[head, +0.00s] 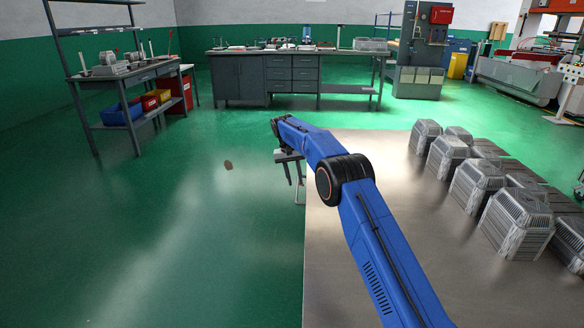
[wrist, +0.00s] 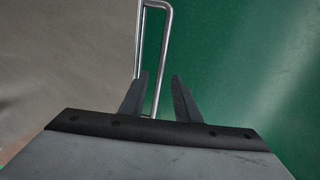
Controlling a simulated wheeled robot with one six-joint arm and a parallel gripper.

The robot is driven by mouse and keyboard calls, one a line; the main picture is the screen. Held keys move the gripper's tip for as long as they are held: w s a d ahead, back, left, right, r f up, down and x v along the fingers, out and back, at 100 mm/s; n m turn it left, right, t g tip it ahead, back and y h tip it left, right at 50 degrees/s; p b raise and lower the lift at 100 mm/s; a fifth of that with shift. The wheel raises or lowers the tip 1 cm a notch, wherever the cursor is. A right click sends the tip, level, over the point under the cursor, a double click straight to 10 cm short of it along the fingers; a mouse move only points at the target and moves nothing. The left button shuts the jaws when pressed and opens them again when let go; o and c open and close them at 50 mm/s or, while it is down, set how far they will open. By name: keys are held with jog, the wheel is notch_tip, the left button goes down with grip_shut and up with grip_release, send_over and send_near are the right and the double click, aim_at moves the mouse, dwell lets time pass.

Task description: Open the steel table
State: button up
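The steel table (head: 345,240) is a broad, dull metal top at the right of the head view. In the wrist view its grey surface (wrist: 60,60) fills the left side. A thin bright metal loop handle (wrist: 163,50) stands at the border between that surface and the green floor. My gripper (head: 295,182) is at the table's left edge, fingers pointing down. In the wrist view my gripper (wrist: 160,75) is open, and one long bar of the handle runs between its fingers, nearer the left one. I cannot tell whether they touch.
Several grey ribbed castings (head: 478,185) stand in rows on the right of the table top. The green floor (head: 190,240) to the left is clear except for a small brown patch (head: 228,165). A workbench (head: 290,75) and a shelf rack (head: 125,80) stand farther back.

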notch_tip(320, 180, up, 9)
jog(key=a, duration=0.1)
jog(key=shift+a, duration=0.4)
